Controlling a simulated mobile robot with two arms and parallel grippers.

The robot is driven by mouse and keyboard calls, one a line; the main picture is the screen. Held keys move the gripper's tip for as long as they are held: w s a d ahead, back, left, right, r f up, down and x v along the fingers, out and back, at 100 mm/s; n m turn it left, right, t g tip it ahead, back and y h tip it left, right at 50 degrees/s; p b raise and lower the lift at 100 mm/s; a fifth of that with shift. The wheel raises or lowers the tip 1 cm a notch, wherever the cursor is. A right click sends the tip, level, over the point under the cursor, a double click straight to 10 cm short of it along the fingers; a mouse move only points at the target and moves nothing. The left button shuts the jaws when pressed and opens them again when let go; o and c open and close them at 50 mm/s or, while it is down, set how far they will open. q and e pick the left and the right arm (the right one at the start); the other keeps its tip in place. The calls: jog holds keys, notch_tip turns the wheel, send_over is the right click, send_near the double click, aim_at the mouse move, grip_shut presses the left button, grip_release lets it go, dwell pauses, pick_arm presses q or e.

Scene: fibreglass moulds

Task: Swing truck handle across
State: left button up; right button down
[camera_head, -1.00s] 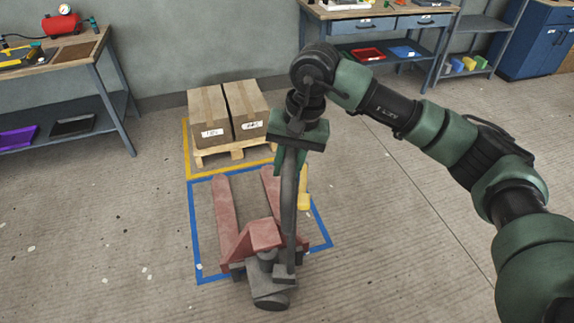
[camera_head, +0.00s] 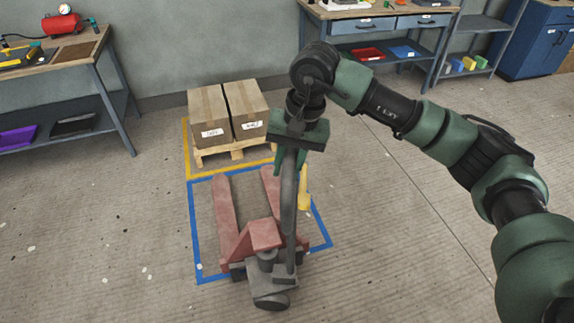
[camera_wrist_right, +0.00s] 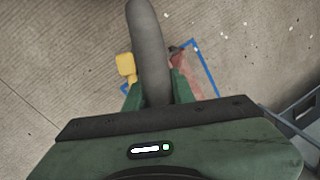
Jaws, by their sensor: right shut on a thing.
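The red pallet truck (camera_head: 262,236) stands inside the blue floor outline, its two forks pointing toward the boxes at the back. Its dark grey handle (camera_head: 289,215) rises from the grey base with the wheel (camera_head: 270,300) at the near end. My right gripper (camera_head: 291,168) is shut on the upper part of the handle. In the right wrist view the handle (camera_wrist_right: 147,45) runs between the two green fingers (camera_wrist_right: 153,98). The handle's top end is partly hidden by the gripper. My left gripper is not in view.
Two cardboard boxes (camera_head: 228,108) sit on a wooden pallet (camera_head: 234,149) inside a yellow outline behind the truck. A yellow object (camera_head: 304,189) stands right of the handle. Workbenches line the left and back. The floor to the left is clear.

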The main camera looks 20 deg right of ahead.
jog(key=shift+w+d, duration=0.1)
jog(key=d+n+b, duration=0.2)
jog(key=w+d, duration=0.1)
jog(key=shift+d+r+n+b, duration=0.2)
jog(key=shift+r+n+b, duration=0.2)
jog(key=c, duration=1.1)
grip_release()
jog(key=shift+w, duration=0.1)
jog(key=shift+c, duration=0.2)
jog(key=shift+o, duration=0.6)
jog(key=shift+w+f+g, duration=0.25)
jog(key=shift+f+g, duration=0.05)
jog(key=shift+f, duration=0.1)
jog(key=s+d+r+p, duration=0.1)
jog(key=r+p, duration=0.2)
jog(key=r, duration=0.7)
jog(key=s+d+r+p, duration=0.1)
jog(key=s+r+p, duration=0.1)
jog(key=r, duration=0.8)
jog(key=shift+s+d+r+p, duration=0.2)
jog(key=shift+d+r+p, duration=0.1)
jog(key=shift+r+p, duration=0.1)
